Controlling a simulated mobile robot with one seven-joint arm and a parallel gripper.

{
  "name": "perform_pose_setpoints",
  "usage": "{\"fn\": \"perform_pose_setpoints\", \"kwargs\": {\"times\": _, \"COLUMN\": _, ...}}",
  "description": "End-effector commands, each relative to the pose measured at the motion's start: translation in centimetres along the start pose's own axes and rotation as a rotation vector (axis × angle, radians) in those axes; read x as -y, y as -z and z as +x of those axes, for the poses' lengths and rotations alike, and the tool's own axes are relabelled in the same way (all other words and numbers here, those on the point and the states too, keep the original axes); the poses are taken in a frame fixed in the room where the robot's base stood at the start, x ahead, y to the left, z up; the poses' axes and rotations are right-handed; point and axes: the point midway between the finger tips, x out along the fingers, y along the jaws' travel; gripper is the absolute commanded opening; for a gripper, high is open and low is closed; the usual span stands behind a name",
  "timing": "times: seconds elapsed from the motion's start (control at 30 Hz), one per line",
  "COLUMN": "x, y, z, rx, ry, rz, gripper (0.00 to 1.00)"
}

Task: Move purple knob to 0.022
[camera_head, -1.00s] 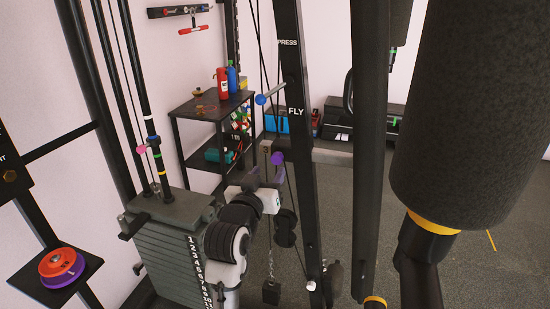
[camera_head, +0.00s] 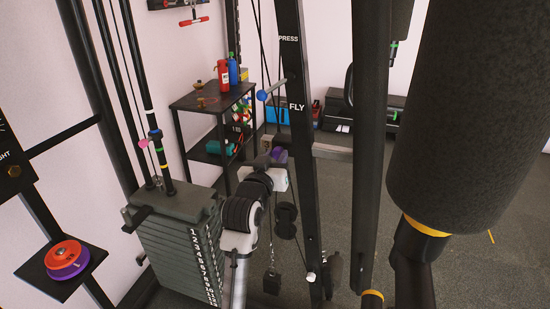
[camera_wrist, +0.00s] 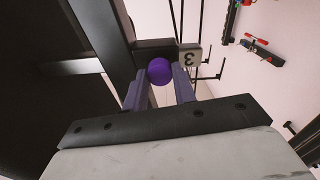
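The purple knob (camera_wrist: 160,71) is a round ball in the middle of the wrist view, between the tips of my gripper's two fingers (camera_wrist: 159,88). The fingers stand apart, one on each side of the knob. Contact with it cannot be made out. In the head view, the purple knob (camera_head: 280,154) is partly hidden by my gripper (camera_head: 276,160), beside the black upright marked FLY (camera_head: 297,115). A light plate marked 3 (camera_wrist: 190,56) is just right of the knob in the wrist view.
A blue knob (camera_head: 262,95) is higher on the upright. A weight stack (camera_head: 178,245) stands left of my arm. A black shelf (camera_head: 212,100) holds bottles behind. A large padded roller (camera_head: 470,110) fills the right side. Grey floor is open at right.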

Motion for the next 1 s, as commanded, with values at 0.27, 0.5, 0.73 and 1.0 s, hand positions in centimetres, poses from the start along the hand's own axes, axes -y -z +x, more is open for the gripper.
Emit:
{"fn": "perform_pose_setpoints", "kwargs": {"times": 0.27, "x": 0.0, "y": 0.0, "z": -0.1, "rx": 0.0, "ry": 0.0, "rz": 0.0, "gripper": 0.0}}
{"fn": "perform_pose_setpoints", "kwargs": {"times": 0.5, "x": 0.1, "y": -0.2, "z": -2.5, "rx": -0.002, "ry": 0.001, "rz": -0.001, "gripper": 0.0}}
{"fn": "perform_pose_setpoints", "kwargs": {"times": 0.73, "x": 0.0, "y": 0.0, "z": -2.7, "rx": 0.001, "ry": 0.0, "rz": -0.001, "gripper": 0.0}}
{"fn": "perform_pose_setpoints", "kwargs": {"times": 1.0, "x": 0.0, "y": 0.0, "z": -2.6, "rx": 0.001, "ry": 0.0, "rz": 0.0, "gripper": 0.49}}
